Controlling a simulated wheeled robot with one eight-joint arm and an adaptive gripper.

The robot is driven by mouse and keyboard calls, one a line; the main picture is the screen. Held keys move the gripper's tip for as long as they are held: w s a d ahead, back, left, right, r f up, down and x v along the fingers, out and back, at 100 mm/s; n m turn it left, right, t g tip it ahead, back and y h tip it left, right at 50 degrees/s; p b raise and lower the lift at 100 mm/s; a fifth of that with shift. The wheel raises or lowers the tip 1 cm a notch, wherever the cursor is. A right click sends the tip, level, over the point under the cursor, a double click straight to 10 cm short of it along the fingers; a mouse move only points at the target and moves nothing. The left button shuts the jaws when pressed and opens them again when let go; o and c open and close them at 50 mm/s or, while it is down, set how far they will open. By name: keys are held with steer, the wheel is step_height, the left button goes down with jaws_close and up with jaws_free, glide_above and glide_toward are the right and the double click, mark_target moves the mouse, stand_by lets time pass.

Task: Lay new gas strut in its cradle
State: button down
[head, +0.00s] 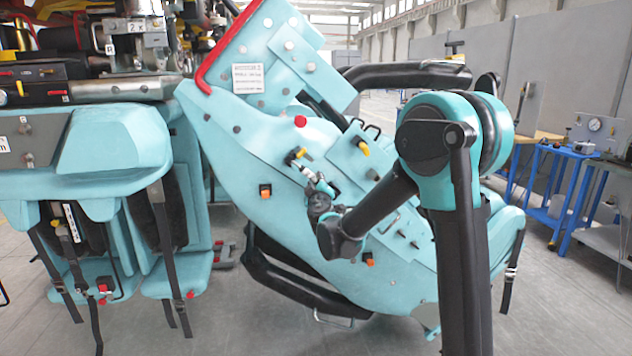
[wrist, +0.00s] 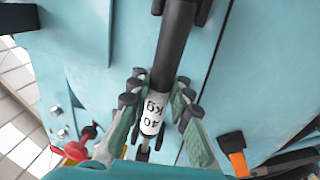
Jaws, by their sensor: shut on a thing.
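The gas strut (wrist: 176,45) is a dark cylinder with a white "40 KG" label (wrist: 152,114) and a thinner rod end below it. It runs from top to bottom of the wrist view over a teal panel. My gripper (wrist: 157,95) is shut on it around the label, one finger on each side. In the head view my gripper (head: 319,194) is close to the teal car side (head: 260,150), and the strut is mostly hidden there. Dark prongs flank the strut at the top of the wrist view; I cannot tell if they are the cradle.
A red knob (wrist: 70,140) and an orange-and-black latch (wrist: 236,155) are near my gripper. A yellow-handled pin (head: 297,154) and a red button (head: 300,121) are on the car side. A blue-framed bench (head: 560,152) stands at the right. Grey floor is open in front.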

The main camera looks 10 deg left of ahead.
steer(key=shift+x, duration=1)
steer(key=c, duration=1.3)
jaws_free()
steer(key=shift+f, duration=0.1)
steer(key=shift+s, duration=0.1)
steer(key=v, duration=1.1)
steer(key=shift+s, duration=0.4)
